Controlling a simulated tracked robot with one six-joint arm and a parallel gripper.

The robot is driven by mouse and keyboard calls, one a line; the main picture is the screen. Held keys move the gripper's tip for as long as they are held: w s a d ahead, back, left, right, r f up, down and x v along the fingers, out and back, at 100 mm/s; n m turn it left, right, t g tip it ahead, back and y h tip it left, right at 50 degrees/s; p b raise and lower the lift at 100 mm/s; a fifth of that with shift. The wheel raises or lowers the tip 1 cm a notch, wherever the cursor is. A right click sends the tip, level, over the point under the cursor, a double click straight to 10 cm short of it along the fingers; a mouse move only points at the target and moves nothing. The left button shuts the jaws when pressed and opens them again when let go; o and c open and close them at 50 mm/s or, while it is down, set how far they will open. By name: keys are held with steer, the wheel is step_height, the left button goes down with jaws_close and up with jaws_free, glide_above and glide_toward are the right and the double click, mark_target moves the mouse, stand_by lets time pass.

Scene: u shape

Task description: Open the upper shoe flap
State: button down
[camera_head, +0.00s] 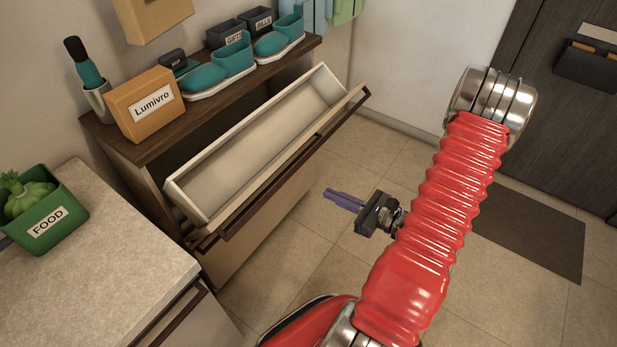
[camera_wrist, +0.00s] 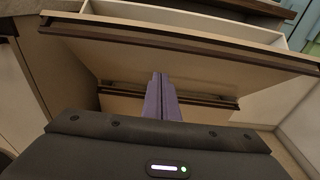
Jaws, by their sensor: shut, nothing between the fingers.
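The upper shoe flap (camera_head: 290,165) of the shoe cabinet is tilted out, and its white inner bin (camera_head: 262,137) shows open and empty from above. A dark handle strip runs along the flap's top edge. In the wrist view the upper flap (camera_wrist: 190,50) spans the top of the picture, and a lower flap with its own dark handle (camera_wrist: 200,100) is below it. My gripper (camera_head: 337,197) has purple fingers and is shut and empty, in front of the cabinet and to the right of the flap. The fingers also show in the wrist view (camera_wrist: 162,95), pointing toward the cabinet front.
Teal shoes (camera_head: 222,72), a Lumivro box (camera_head: 145,103) and small dark bins stand on the cabinet top (camera_head: 190,118). A counter (camera_head: 95,265) with a green FOOD bin (camera_head: 45,222) is at left. Tiled floor (camera_head: 300,262) lies open before the cabinet; a dark door is at right.

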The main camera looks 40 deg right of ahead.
steer(key=w+a+r, duration=0.1)
steer(key=w+a, duration=0.2)
steer(key=w, duration=0.5)
steer(key=shift+w+r, duration=0.35)
steer(key=shift+w, duration=0.05)
